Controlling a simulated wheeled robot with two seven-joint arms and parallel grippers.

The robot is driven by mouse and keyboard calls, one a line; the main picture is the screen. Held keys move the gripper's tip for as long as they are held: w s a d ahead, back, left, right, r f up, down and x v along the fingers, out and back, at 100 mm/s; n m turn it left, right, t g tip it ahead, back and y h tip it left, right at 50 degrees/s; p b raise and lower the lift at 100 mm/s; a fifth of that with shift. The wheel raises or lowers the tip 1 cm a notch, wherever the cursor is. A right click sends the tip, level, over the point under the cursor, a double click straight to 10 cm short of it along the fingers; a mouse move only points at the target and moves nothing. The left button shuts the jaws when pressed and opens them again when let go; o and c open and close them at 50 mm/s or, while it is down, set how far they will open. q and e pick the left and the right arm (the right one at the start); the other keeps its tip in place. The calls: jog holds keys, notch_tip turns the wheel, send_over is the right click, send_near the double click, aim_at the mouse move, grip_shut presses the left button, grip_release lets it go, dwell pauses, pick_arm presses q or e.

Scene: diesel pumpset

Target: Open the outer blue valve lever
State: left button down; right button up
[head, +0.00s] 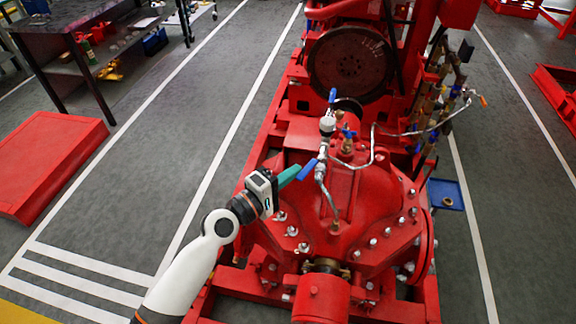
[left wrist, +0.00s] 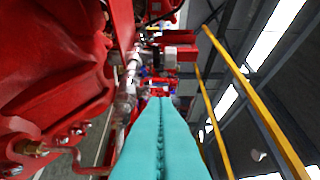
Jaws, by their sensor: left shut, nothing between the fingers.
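A blue valve lever (head: 307,169) sits on the thin metal pipe work above the red pump casing, slanting down to the left. A second blue lever (head: 333,96) stands upright on the fitting behind it. My left gripper (head: 296,172) is shut and empty, its teal fingertips at or very near the lower left end of the front blue lever. I cannot tell whether they touch. In the left wrist view the shut teal fingers (left wrist: 160,100) point ahead, with the metal pipe fittings (left wrist: 126,95) to their left. My right gripper is not in view.
The red pump casing (head: 378,190) with several bolts lies below and right of my gripper. A bent metal pipe (head: 372,150) runs right from the valves. A dark workbench (head: 88,40) and red box (head: 45,160) stand left.

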pick_arm(q)
jog(key=p, duration=0.1)
jog(key=s+d+n+t+y+p, duration=0.1)
jog(key=p, duration=0.1)
jog(key=shift+s+d+r, duration=0.2)
jog(key=shift+s+d, duration=0.05)
jog(key=shift+d, duration=0.05)
jog(key=shift+s+d+f+p, duration=0.25)
jog(key=shift+s+d, duration=0.25)
jog(key=shift+d, duration=0.3)
